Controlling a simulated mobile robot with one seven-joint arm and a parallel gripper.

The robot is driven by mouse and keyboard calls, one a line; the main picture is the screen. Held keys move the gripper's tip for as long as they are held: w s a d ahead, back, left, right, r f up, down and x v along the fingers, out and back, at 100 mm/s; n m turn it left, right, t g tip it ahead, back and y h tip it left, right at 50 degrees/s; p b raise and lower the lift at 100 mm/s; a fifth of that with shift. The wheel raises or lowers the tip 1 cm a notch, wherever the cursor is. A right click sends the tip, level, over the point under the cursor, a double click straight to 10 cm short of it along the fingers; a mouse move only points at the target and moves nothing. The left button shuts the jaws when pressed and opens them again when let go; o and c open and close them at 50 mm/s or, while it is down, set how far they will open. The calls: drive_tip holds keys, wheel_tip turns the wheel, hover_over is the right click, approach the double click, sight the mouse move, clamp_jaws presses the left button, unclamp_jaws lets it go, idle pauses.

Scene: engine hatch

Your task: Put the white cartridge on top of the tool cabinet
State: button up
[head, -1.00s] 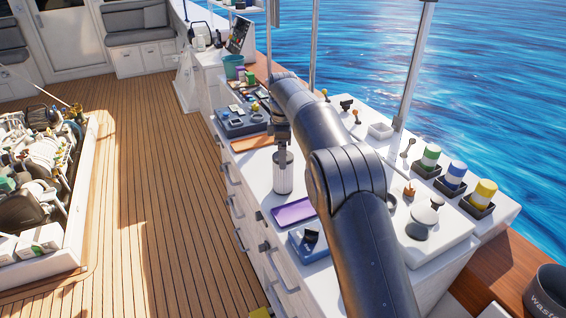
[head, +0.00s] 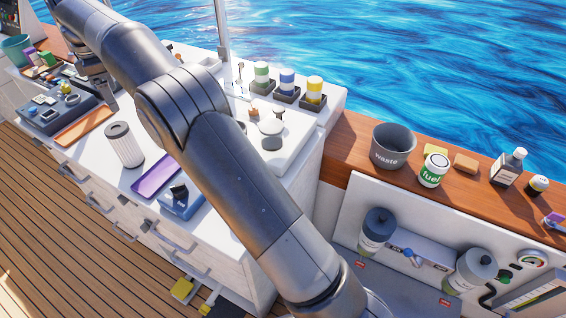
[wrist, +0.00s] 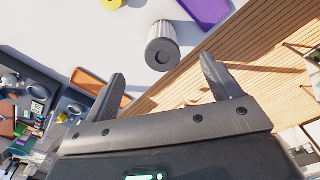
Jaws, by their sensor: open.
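The white cartridge (head: 125,145), a ribbed cylinder with grey ends, stands on the white top of the tool cabinet (head: 122,185), near the drawer side. It lies between an orange tray and a purple tray. My gripper (head: 108,98) is open and empty, just behind and left of the cartridge in the head view and apart from it. In the wrist view the cartridge (wrist: 164,42) shows its dark round end beyond my open fingers (wrist: 162,70), with a gap to both. My arm crosses the head view and hides part of the cabinet top.
A purple tray (head: 157,176), a blue box (head: 181,200) and an orange tray (head: 84,126) flank the cartridge. Several striped cans, including a yellow one (head: 314,90), stand at the back. A waste bin (head: 392,146) stands on the wooden ledge at right.

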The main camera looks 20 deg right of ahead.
drive_tip(key=s+d+r+m+t, duration=0.1)
drive_tip(key=s+d+r+m, duration=0.3)
drive_tip(key=d, duration=0.4)
drive_tip(key=s+d+r+m+t, duration=0.1)
drive_tip(key=s+d+r+m, duration=0.2)
drive_tip(key=s+d, duration=0.45)
drive_tip(key=s+d+r+m, duration=0.3)
drive_tip(key=d+r, duration=0.1)
drive_tip(key=d, duration=0.6)
drive_tip(key=s+d+f+m+t, duration=0.1)
drive_tip(key=s+d+f+m, duration=0.4)
drive_tip(key=s, duration=0.6)
drive_tip(key=s+d+f+m+t, duration=0.2)
drive_tip(key=s+d+f+m, duration=0.3)
drive_tip(key=s, duration=0.7)
wheel_tip(320, 180, down, 2)
drive_tip(key=shift+d+f, duration=0.1)
drive_tip(key=shift+d, duration=1.05)
